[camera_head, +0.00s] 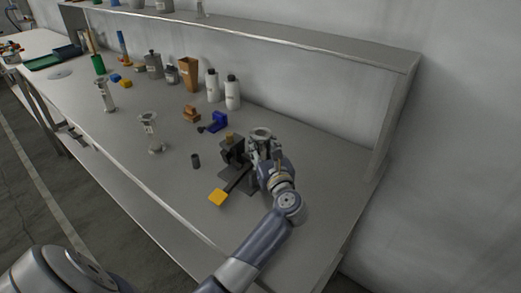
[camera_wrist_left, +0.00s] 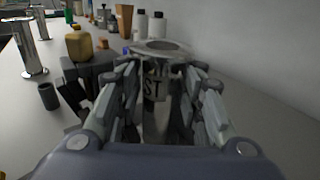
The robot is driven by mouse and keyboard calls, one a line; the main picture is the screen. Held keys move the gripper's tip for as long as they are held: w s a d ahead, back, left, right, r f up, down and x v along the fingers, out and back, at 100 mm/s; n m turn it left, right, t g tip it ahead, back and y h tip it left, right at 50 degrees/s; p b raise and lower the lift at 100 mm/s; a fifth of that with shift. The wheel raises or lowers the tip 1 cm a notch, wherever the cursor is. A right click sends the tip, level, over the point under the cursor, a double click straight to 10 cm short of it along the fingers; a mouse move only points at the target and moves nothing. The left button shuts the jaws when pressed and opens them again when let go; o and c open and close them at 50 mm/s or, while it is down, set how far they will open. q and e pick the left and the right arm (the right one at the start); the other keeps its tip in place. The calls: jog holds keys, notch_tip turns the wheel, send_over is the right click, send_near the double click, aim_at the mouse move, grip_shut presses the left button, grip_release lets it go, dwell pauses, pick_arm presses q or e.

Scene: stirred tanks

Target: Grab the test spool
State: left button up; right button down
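The test spool (camera_wrist_left: 162,48) is a grey metal piece with a round, open top flange and a label reading "ST". It stands upright near the right end of the bench, and its flange (camera_head: 262,133) also shows in the head view. My left gripper (camera_wrist_left: 158,85) has one finger on each side of the spool, below the flange. The left fingers hide part of the label. I cannot tell whether the fingers press on the spool. The gripper (camera_head: 262,148) is at the spool in the head view too. My right gripper is not in view.
A black fixture (camera_head: 233,151) with a yellow-ended handle (camera_head: 218,197) stands just left of the spool. A small dark cylinder (camera_head: 196,161), flanged metal pieces (camera_head: 150,132) and a blue part (camera_head: 215,122) lie further left. White bottles (camera_head: 232,93) stand behind, under a shelf.

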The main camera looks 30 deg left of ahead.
pick_arm(q)
grip_shut()
jog(key=shift+r, duration=0.1)
